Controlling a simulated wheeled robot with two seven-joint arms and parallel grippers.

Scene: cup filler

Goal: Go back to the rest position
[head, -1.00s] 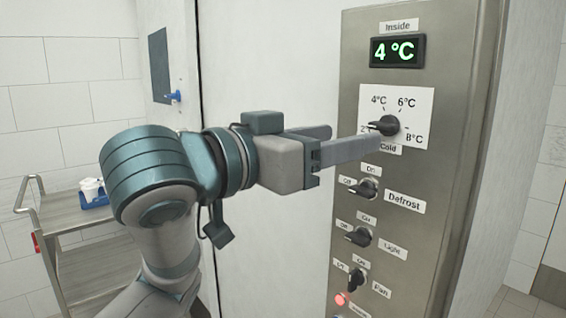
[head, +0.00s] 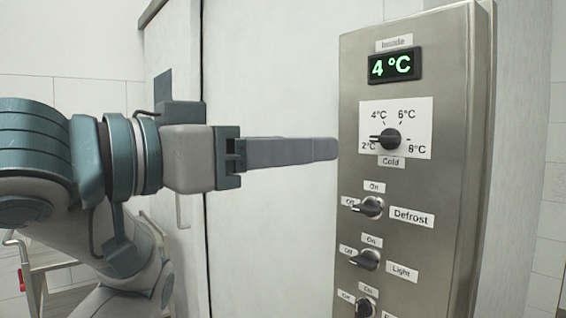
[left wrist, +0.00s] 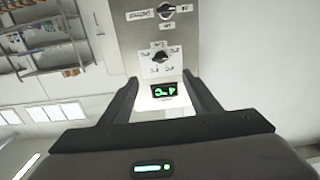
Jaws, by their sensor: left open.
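My left gripper (head: 325,149) reaches in from the left in the head view, held level in front of the white door. Its fingers look edge-on there and end just left of the steel control panel (head: 440,180), apart from the cold knob (head: 389,139). In the left wrist view the fingers (left wrist: 160,84) are spread with nothing between them but the distant panel. The cold knob's pointer is turned to the left, near the 2°C mark. The display (head: 394,66) reads 4 °C. My right gripper is not in view.
Below the cold knob sit the defrost switch (head: 369,207), the light switch (head: 365,260) and the fan switch (head: 367,307). A metal cart (head: 35,262) stands at the lower left, partly behind my arm. Shelves with items (left wrist: 50,42) show in the left wrist view.

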